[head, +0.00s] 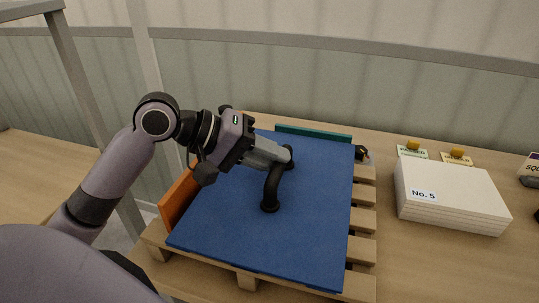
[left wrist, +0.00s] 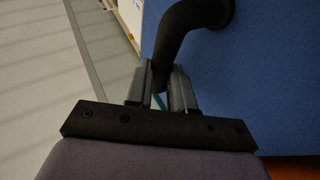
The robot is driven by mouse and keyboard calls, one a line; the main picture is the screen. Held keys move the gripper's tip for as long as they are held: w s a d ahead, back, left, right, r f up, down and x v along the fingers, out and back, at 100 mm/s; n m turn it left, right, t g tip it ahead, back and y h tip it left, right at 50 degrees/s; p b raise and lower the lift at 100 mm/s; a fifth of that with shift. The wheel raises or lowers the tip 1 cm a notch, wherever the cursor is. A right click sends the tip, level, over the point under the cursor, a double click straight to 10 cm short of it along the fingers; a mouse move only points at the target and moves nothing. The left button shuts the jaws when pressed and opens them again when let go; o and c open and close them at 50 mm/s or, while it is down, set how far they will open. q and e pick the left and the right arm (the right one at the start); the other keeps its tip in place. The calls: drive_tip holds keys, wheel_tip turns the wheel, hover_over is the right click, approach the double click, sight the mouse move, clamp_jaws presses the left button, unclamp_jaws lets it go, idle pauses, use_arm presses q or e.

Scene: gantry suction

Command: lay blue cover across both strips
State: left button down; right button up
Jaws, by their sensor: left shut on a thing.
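The blue cover (head: 310,215) is a flat panel with a black bar handle (head: 272,185) on top. It lies over the wooden pallet (head: 362,222), whose slat ends show along the right side. My left gripper (head: 284,154) is shut on the handle near its far end; in the left wrist view the fingers (left wrist: 160,78) close around the dark handle (left wrist: 188,30). No strips can be seen under the cover, and I cannot tell whether it touches anything below. My right gripper is not in view.
An orange board (head: 178,199) stands along the left edge and a teal board (head: 313,133) along the back. The table between pallet and stack is clear.

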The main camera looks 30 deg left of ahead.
use_arm(q)
drive_tip(key=shift+f, duration=0.4)
drive_tip(key=c, duration=0.9)
unclamp_jaws()
drive_tip(key=shift+f, duration=0.15)
drive_tip(key=shift+b+v, duration=0.35)
drive_tip(key=shift+v, duration=3.25)
